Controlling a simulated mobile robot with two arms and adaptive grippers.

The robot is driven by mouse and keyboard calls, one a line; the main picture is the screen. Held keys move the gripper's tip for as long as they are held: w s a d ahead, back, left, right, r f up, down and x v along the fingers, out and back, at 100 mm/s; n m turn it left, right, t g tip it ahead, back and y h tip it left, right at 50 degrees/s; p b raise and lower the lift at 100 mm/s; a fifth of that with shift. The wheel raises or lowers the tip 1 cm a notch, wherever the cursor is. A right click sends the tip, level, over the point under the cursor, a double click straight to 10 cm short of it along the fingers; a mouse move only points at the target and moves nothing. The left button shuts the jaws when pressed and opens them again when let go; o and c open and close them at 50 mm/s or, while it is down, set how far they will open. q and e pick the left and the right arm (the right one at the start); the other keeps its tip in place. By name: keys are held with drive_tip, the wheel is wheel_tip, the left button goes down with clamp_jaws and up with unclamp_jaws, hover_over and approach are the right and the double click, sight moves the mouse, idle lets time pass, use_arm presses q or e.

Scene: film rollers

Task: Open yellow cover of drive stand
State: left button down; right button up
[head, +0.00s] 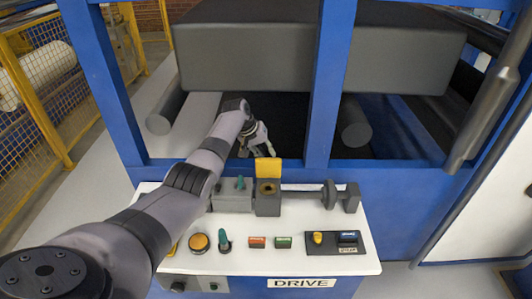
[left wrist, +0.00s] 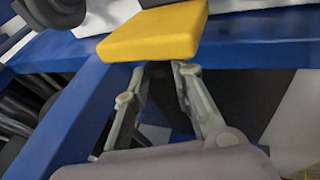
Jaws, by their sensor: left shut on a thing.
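The yellow cover (head: 268,170) stands raised at the back of a dark block (head: 267,203) on the white drive stand (head: 300,226). A round opening with a yellowish rim shows on top of the block. In the left wrist view the yellow cover (left wrist: 155,36) is a thick square-edged plate. My left gripper (head: 263,149) reaches in from behind the cover. In the left wrist view the fingers of my left gripper (left wrist: 158,68) meet the cover's near edge and are shut on it. The exact contact of the fingertips is partly hidden by the cover. My right gripper is not in view.
Blue frame posts (head: 329,85) and a blue crossbeam (head: 400,172) enclose the space around my left gripper. A large grey box-shaped machine part (head: 318,50) hangs above. Buttons and switches (head: 257,242) line the panel front. A yellow fence (head: 40,100) stands at left.

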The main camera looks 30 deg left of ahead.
use_arm(q)
drive_tip(key=c, duration=1.8)
unclamp_jaws()
drive_tip(key=shift+w+a+r, duration=0.1)
drive_tip(key=shift+w+r, duration=0.05)
drive_tip(key=o, duration=0.4)
drive_tip(key=shift+f, duration=0.2)
drive_tip(key=shift+c, duration=0.2)
drive_tip(key=shift+r, duration=0.15)
drive_tip(key=v, duration=1.2)
